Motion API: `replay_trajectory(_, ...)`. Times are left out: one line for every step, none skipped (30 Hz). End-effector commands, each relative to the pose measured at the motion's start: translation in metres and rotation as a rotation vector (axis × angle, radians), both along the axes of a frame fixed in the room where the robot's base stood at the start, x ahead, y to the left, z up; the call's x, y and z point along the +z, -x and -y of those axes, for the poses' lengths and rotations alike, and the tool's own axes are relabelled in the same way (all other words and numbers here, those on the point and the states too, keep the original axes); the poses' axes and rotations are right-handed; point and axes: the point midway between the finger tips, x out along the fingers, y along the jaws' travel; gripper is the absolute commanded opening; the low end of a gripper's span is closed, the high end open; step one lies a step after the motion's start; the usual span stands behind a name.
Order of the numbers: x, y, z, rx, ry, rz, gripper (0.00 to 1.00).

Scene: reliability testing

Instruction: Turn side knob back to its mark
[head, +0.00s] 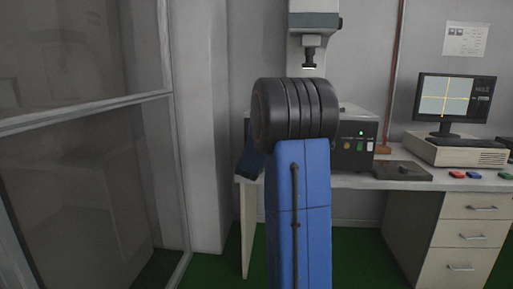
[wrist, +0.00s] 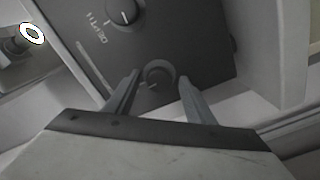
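In the wrist view, a round dark side knob (wrist: 158,72) sits on a dark panel (wrist: 190,35). A small pale mark shows at its lower left edge; a pointer line on the knob is not clear. My gripper (wrist: 158,76) is open, with one finger on each side of the knob. Narrow gaps seem to show between fingers and knob; I cannot tell how deep the tips reach. In the head view my blue arm hides my gripper and the side knob. The instrument box (head: 354,146) shows partly behind my arm.
Another knob (wrist: 122,12) with a white pointer line, beside the lettering DEPTH, is close by on the same panel. The bench (head: 345,181) also bears a monitor (head: 455,98) and a dark flat plate (head: 402,171). A glass partition (head: 90,150) stands at the left.

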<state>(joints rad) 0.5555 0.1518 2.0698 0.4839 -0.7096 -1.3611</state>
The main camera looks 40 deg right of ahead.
Motion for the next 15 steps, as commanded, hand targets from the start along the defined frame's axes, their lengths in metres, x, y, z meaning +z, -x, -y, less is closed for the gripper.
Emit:
replay_trajectory(0.0,0.0,0.0,0.0,0.0,0.0,0.49)
replay_trajectory(0.0,0.0,0.0,0.0,0.0,0.0,0.49)
replay_trajectory(0.0,0.0,0.0,0.0,0.0,0.0,0.49)
replay_trajectory(0.0,0.0,0.0,-0.001,0.001,0.001,0.49)
replay_trajectory(0.0,0.001,-0.001,-0.001,0.001,0.001,0.49)
replay_trajectory(0.001,0.002,-0.002,-0.001,0.0,0.001,0.49)
replay_trajectory(0.001,0.003,-0.004,0.0,0.0,0.002,0.49)
replay_trajectory(0.001,0.005,-0.006,0.0,0.0,0.002,0.49)
replay_trajectory(0.001,0.008,-0.009,0.0,0.0,0.002,0.49)
replay_trajectory(0.001,0.01,-0.012,0.0,0.0,0.002,0.49)
replay_trajectory(0.001,0.013,-0.015,0.0,0.0,0.002,0.49)
replay_trajectory(0.001,0.017,-0.02,0.0,0.001,0.002,0.49)
replay_trajectory(0.001,0.021,-0.024,0.0,0.0,0.002,0.49)
replay_trajectory(0.001,0.025,-0.029,0.001,0.001,0.002,0.49)
replay_trajectory(0.001,0.029,-0.035,0.001,0.001,0.002,0.49)
